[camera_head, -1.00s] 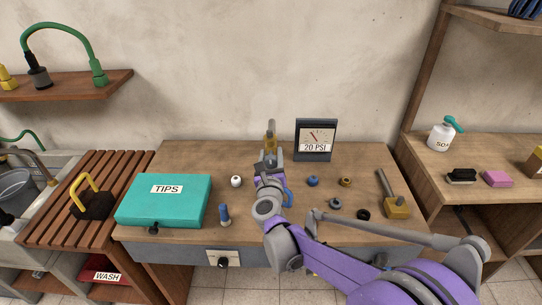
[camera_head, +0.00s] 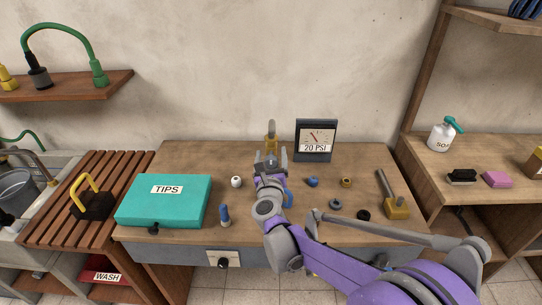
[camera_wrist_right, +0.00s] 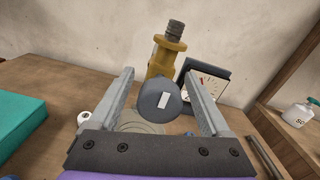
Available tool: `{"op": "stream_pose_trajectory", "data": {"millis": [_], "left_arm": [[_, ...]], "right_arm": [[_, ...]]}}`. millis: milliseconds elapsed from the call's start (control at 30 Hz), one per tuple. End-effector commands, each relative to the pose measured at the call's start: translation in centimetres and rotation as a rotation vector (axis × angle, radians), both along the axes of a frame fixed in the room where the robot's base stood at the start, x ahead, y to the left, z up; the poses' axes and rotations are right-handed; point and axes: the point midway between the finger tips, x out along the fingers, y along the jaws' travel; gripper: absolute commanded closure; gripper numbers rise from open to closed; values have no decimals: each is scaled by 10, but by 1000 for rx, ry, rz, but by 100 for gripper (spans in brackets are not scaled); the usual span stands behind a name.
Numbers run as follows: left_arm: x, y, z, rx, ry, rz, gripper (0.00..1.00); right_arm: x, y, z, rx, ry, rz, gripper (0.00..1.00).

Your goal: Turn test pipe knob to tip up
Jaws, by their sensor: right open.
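The brass test pipe (camera_head: 271,138) with a dark threaded top stands upright at the back middle of the workbench; it also shows in the right wrist view (camera_wrist_right: 166,58). Its round grey knob (camera_wrist_right: 160,100) faces the camera in the right wrist view, with a white, nearly upright rectangular mark on its face. My right gripper (camera_head: 270,157) is open, one finger on each side of the knob, with gaps showing between fingers and knob. In the head view the gripper hides the knob. My left gripper is out of view.
A gauge marked 20 PSI (camera_head: 315,140) stands right of the pipe. A teal TIPS case (camera_head: 165,210) lies at the left of the workbench. Small caps and rings, a blue-topped piece (camera_head: 225,215) and a mallet (camera_head: 397,207) lie around my arm.

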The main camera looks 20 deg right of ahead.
Motion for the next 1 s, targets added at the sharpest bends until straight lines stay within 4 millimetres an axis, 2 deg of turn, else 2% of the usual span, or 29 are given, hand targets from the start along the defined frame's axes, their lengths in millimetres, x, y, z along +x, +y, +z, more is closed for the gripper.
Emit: {"op": "stream_pose_trajectory", "data": {"millis": [167,400,600,767,1000], "left_arm": [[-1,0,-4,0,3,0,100],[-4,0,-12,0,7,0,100],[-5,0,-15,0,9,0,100],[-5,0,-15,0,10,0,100],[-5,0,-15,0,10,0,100]], "right_arm": [[-16,5,-1,0,0,2,19],[-64,19,-1,1,1,3,19],[-93,27,-1,0,0,2,19],[-103,30,0,0,0,1,19],[-103,30,0,0,0,0,19]]}}
